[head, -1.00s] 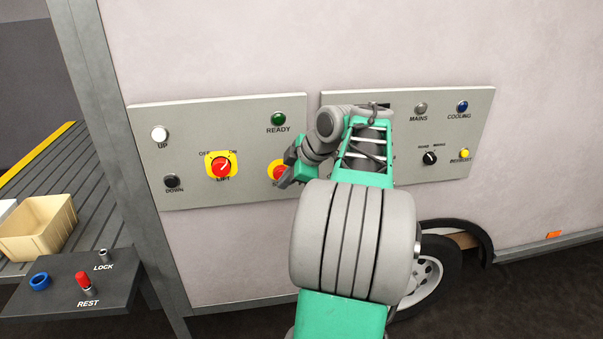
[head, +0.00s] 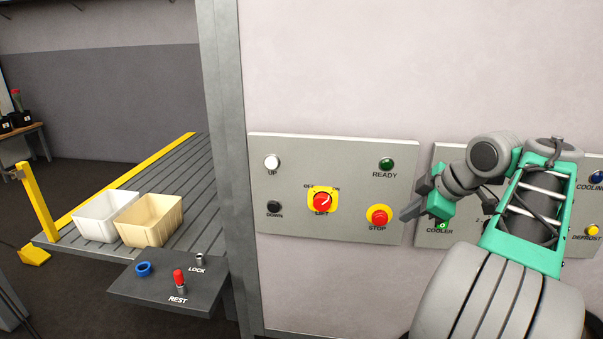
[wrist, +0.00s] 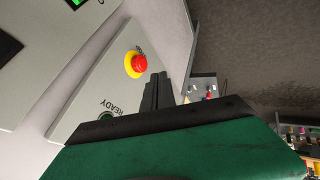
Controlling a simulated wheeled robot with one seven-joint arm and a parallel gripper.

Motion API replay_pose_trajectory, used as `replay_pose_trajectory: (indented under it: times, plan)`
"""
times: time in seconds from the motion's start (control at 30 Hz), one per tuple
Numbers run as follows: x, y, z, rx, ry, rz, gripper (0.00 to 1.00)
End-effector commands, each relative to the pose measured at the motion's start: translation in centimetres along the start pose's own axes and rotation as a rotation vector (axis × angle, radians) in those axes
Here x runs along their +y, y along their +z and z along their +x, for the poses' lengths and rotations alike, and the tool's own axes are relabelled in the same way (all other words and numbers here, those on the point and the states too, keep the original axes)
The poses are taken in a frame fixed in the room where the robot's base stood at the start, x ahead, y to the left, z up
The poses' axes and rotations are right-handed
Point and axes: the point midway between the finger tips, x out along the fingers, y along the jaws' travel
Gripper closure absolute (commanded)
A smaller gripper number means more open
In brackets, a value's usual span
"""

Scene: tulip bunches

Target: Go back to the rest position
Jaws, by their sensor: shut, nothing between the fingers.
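My gripper (head: 408,214) is at the right of the left control panel (head: 300,228) in the head view, beside the red STOP button (head: 379,216) on its yellow ring. Its fingers are shut with nothing between them and point left. In the wrist view my shut fingers (wrist: 158,90) reach up just right of the STOP button (wrist: 136,65). I cannot tell from the views how far the fingertips are from the panel. The lift switch (head: 321,203) is red on a yellow plate, and the READY lamp (head: 386,164) is dark green.
A white crate (head: 95,225) and a tan crate (head: 140,230) stand on the slatted platform (head: 185,180). A grey post (head: 232,160) divides platform and wall.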

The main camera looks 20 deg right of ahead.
Motion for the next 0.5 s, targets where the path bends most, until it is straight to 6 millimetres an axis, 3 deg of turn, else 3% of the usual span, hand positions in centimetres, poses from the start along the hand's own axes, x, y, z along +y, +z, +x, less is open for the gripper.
replay_pose_trajectory:
  times: [0.07, 0.13, 0.23, 0.4, 0.5]
  plan:
    - [0.0, 0.0, 0.0, 0.0, 0.001, 0.1, 1.0]
    - [1.2, 1.5, 0.1, -0.031, 0.038, 0.318, 1.0]
    - [0.0, 6.6, 3.0, -0.104, 0.053, 0.757, 1.0]
    - [-6.0, 13.0, 6.4, -0.256, 0.076, 1.272, 1.0]
    - [-11.1, 13.6, 8.2, -0.369, 0.093, 1.477, 1.0]
